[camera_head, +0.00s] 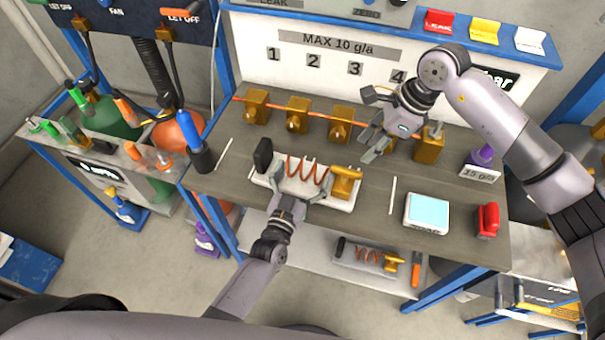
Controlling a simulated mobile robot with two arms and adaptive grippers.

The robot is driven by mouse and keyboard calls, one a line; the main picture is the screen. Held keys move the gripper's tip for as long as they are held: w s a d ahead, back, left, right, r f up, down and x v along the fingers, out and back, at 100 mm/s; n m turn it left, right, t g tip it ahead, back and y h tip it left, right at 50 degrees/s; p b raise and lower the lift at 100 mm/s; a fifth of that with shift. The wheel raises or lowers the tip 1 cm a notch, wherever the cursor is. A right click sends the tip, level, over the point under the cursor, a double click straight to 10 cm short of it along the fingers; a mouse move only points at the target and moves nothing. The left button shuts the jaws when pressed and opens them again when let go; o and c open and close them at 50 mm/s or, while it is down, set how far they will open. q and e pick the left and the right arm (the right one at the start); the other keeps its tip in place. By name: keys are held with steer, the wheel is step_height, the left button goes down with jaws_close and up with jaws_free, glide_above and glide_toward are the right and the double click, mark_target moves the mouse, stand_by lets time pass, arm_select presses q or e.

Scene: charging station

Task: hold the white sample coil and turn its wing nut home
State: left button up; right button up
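The white sample coil (342,205) lies on the bench: a white base with a copper spiral (307,168), a black end piece (263,155) at left and a brass fitting (346,182) at right. A separate wing nut cannot be made out. My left gripper (302,183) is at the base's near edge, its fingers spread to either side of the spiral; firm contact cannot be told. My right gripper (368,125) is open and empty, behind and right of the coil, beside the brass valve (429,143) under number 4.
Brass valves (297,114) line a copper pipe behind. A scale (427,212), a red object (487,221) and a purple-topped weight (482,160) stand at right. A second coil (368,257) lies on the lower shelf. The bench's left front is mostly clear.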

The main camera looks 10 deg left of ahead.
arm_select(q)
steer(key=c, duration=0.7)
arm_select(e)
steer(key=shift+o, duration=0.2)
arm_select(q)
steer(key=shift+c, duration=0.4)
arm_select(e)
steer(key=w+a+r+m+t+y, duration=0.1)
steer(key=a+r+m+y, duration=0.2)
steer(key=a+r+y, duration=1.15)
steer(key=w+d+r+m+t+h, duration=0.1)
steer(key=w+d+r+m+t, duration=0.3)
steer(key=w+r+m+t, duration=0.35)
steer(key=w+d+r+m+t+h, duration=0.1)
steer(key=w+d+r+m+t, duration=0.35)
steer(key=r+m+t, duration=0.55)
steer(key=w+d+f+m+h, duration=0.5)
steer(key=m+h, duration=0.4)
steer(key=m, duration=0.2)
steer(key=m+g+h, duration=0.3)
steer(key=m+g, duration=0.3)
steer(key=g, duration=1.2)
glide_toward(347, 170)
steer(key=v, duration=0.3)
steer(key=x, duration=1.1)
steer(key=shift+a+f, duration=0.15)
steer(key=shift+f, duration=0.15)
